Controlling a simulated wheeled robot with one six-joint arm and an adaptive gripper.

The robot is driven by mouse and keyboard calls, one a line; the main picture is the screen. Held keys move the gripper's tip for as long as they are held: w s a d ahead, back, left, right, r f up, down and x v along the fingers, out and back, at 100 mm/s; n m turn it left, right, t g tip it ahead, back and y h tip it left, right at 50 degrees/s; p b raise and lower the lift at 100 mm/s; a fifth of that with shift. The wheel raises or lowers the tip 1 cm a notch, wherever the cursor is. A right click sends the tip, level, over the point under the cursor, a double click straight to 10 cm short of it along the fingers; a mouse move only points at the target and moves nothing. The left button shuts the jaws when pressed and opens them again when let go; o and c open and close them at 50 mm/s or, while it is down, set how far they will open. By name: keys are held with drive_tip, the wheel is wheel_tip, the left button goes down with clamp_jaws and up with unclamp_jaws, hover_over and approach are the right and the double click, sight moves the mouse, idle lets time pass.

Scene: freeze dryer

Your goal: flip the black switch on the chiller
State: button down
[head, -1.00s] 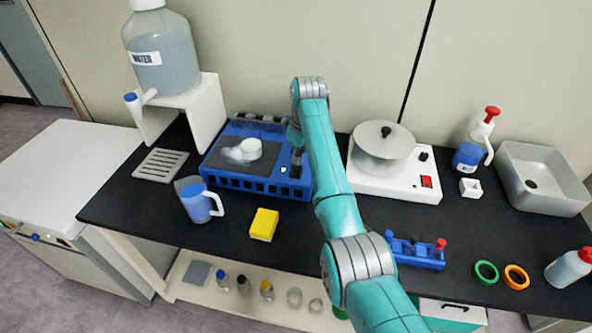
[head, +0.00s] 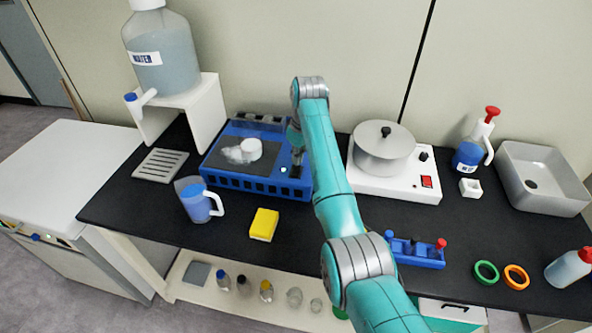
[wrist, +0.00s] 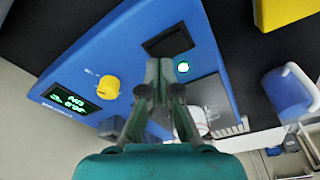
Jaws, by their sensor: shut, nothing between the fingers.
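The chiller (head: 215,172) is a blue box with a dark top, left of centre on the bench in the head view. In the wrist view its blue panel (wrist: 120,45) fills the upper left. Which way the switch is tipped I cannot tell. My gripper (wrist: 158,72) is shut and empty, its fingertips over the panel close to the switch and light. Contact cannot be told. In the head view my gripper (head: 297,156) is over the chiller's right end.
The panel also carries a yellow knob (wrist: 109,87) and a green-lit display (wrist: 72,100). A white piece (head: 251,149) with vapour sits on the chiller. A hotplate with a pot (head: 384,160) stands right, a blue jug (head: 195,205) and yellow sponge (head: 263,224) in front.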

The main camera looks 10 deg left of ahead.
sight(297, 167)
drive_tip(key=shift+f, duration=1.1)
idle(0.7)
drive_tip(key=shift+r, duration=3.5)
